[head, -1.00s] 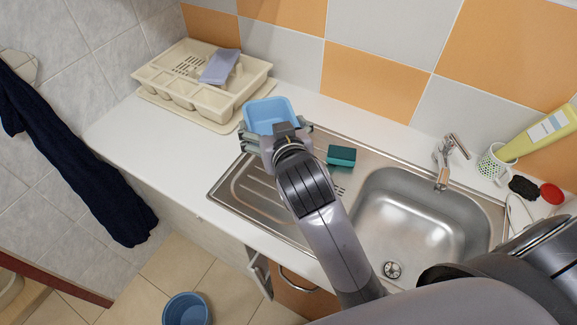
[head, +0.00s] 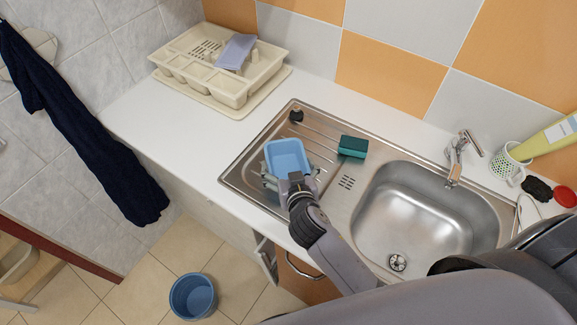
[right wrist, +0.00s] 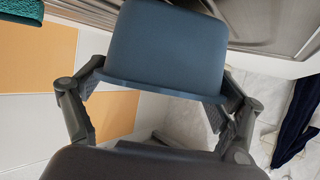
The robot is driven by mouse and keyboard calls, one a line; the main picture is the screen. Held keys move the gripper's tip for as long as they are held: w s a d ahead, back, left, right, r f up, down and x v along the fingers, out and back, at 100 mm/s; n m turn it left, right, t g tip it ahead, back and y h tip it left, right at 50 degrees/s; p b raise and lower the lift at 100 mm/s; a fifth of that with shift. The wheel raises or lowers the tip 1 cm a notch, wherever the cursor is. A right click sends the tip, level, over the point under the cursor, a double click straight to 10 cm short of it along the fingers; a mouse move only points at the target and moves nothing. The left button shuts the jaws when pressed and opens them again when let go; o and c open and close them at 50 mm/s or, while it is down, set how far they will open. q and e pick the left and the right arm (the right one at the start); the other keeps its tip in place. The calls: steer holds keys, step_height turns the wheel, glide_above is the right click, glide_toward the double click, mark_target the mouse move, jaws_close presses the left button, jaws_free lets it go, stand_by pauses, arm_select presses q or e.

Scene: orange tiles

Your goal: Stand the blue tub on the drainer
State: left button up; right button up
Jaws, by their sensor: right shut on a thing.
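The blue tub (head: 287,157) is in my right gripper (head: 288,178), over the ribbed steel drainer (head: 246,176) left of the sink basin. The tub covers part of the drainer. I cannot tell whether its base touches the steel. My left gripper is not in view.
A green sponge (head: 352,146) lies right of the tub, and a small black stopper (head: 296,116) behind it. The sink basin (head: 425,215) is to the right. A cream dish rack (head: 233,90) stands at the back left. A blue bucket (head: 193,297) is on the floor.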

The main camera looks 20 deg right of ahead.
steer(key=shift+f, duration=0.25)
steer(key=shift+f, duration=0.2)
steer(key=o, duration=1.1)
steer(key=shift+r, duration=0.1)
